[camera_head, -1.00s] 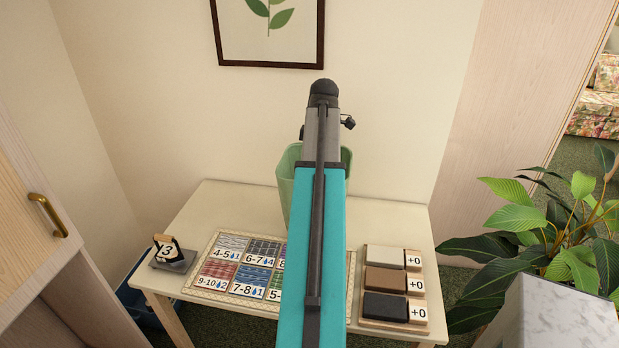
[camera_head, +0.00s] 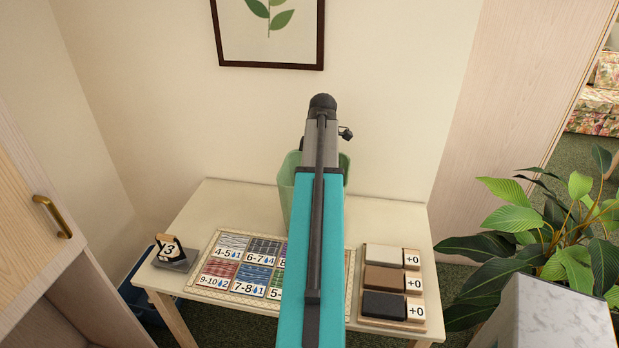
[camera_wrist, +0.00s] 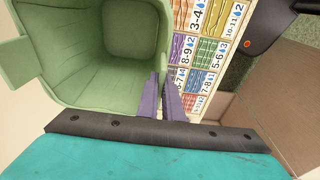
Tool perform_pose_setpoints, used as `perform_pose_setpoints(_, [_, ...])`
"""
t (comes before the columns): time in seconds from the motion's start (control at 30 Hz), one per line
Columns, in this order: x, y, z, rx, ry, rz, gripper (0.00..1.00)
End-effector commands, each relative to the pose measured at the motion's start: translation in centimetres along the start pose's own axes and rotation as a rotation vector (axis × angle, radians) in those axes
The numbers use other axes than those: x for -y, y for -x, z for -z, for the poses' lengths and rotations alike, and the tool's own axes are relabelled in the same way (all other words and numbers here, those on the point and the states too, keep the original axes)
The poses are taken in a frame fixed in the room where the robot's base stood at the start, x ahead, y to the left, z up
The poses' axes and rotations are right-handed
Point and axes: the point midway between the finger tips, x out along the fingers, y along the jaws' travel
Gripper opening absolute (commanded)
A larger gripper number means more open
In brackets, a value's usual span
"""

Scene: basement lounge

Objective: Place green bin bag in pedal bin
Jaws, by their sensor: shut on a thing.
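The green bin bag (camera_head: 290,188) shows as a pale green, open-topped, stiff-looking tub above the far part of the table, partly hidden behind my arm in the head view. In the wrist view the bag (camera_wrist: 100,45) fills the upper left, its mouth open and its inside empty. My gripper (camera_wrist: 163,82) is shut on the bag's side wall near the rim, one purple finger inside and one outside. I cannot tell whether the bag's base touches the table. No pedal bin can be made out.
The cream table (camera_head: 217,202) bears a patterned card board (camera_head: 203,284), a rack of three blocks (camera_head: 390,320) at right and a small stand marked 3 (camera_head: 171,253) at left. A blue box (camera_head: 140,305) is on the floor at left. A leafy plant (camera_head: 530,225) stands right.

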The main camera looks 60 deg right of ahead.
Motion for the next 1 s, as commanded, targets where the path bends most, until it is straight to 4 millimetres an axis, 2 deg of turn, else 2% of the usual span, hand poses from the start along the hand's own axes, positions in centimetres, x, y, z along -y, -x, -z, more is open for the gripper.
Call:
perform_pose_setpoints(0.27, [0.0,-0.3,-0.1,0.000,0.000,0.000,0.00])
perform_pose_setpoints(0.4, [0.0,-0.2,-0.1,0.000,0.000,0.000,0.24])
perform_pose_setpoints(0.77, [0.0,-0.1,-0.1,0.000,-0.001,0.000,0.25])
perform_pose_setpoints(1.0, [-0.1,0.9,0.0,0.000,-0.001,-0.001,0.25])
